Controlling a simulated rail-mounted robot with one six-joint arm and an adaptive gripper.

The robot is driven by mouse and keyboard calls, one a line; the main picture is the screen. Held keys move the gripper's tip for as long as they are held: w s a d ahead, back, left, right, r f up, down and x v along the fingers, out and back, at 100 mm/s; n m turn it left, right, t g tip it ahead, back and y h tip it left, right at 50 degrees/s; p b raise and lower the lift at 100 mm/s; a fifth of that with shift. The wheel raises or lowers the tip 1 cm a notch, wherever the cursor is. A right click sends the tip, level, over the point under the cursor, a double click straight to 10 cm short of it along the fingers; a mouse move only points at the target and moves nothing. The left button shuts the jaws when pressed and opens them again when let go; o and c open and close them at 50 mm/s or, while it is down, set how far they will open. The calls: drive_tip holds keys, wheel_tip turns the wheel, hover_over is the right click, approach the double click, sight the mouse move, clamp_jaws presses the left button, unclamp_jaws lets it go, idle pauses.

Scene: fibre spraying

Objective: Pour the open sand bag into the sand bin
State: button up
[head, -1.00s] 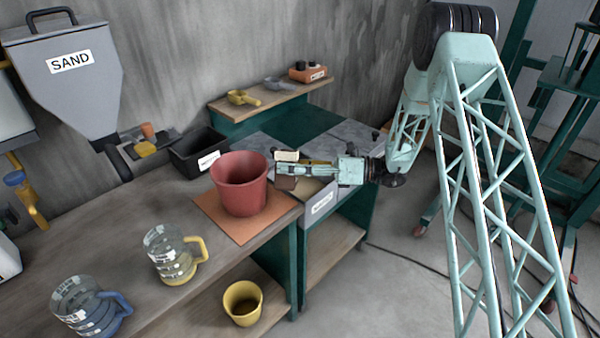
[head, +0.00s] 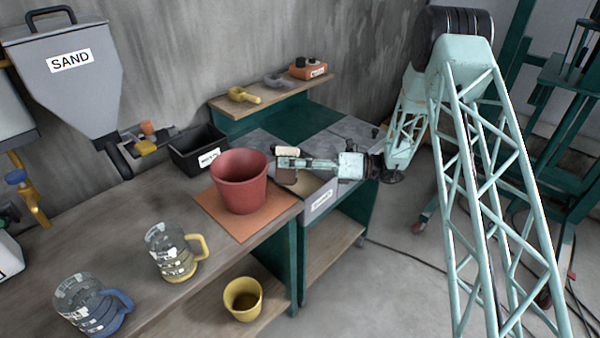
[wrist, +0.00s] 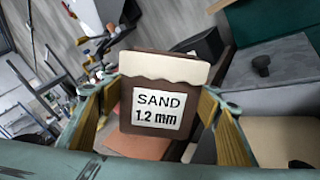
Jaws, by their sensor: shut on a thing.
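My gripper (head: 288,163) is shut on the open sand bag (wrist: 155,135), a brown bag with a cream top edge and a label "SAND 1.2 mm". The bag (head: 287,178) also shows in the head view, partly covered by the gripper, cream edge up. In the wrist view the yellow-padded fingers are on both sides of it. The bag is over or beside a grey bin (head: 318,208) with a front label too small to read and a tan inside. I cannot tell whether this is the sand bin. No falling sand shows.
A red pot (head: 240,185) stands on an orange mat (head: 270,222) just left of the bag. A black bin (head: 190,160) is behind it. A grey hopper labelled SAND (head: 65,85) hangs on the wall. Jugs (head: 170,252) stand at the front of the bench.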

drive_tip(key=shift+w+r+m+p, duration=0.2)
drive_tip(key=shift+r+m+p, duration=0.4)
drive_tip(key=shift+m+p, duration=0.25)
drive_tip(key=shift+w+f+m+p, duration=0.1)
drive_tip(key=shift+f+m+p, duration=0.25)
drive_tip(key=shift+m, duration=0.5)
drive_tip(key=shift+w+f+m+p, duration=0.15)
drive_tip(key=shift+m+p, duration=0.35)
drive_tip(key=shift+m, duration=0.3)
idle(0.8)
drive_tip(key=shift+w+f+m, duration=0.15)
drive_tip(key=shift+f+m, duration=0.75)
drive_tip(key=shift+f, duration=0.1)
drive_tip(key=shift+w+f+m+p, duration=0.15)
drive_tip(key=shift+w+m+p, duration=0.2)
drive_tip(key=shift+w+m, duration=0.15)
drive_tip(key=shift+w+f+m+p, duration=0.15)
drive_tip(key=shift+w+m+p, duration=0.25)
drive_tip(key=shift+w, duration=0.1)
idle(0.5)
drive_tip(key=shift+w+d+f+m+p, duration=0.1)
drive_tip(key=shift+w+f+m+p, duration=0.25)
drive_tip(key=shift+m, duration=0.3)
drive_tip(key=shift+w+f+m+p, duration=0.25)
drive_tip(key=shift+m+p, duration=0.15)
drive_tip(key=shift+m, duration=0.25)
idle(0.9)
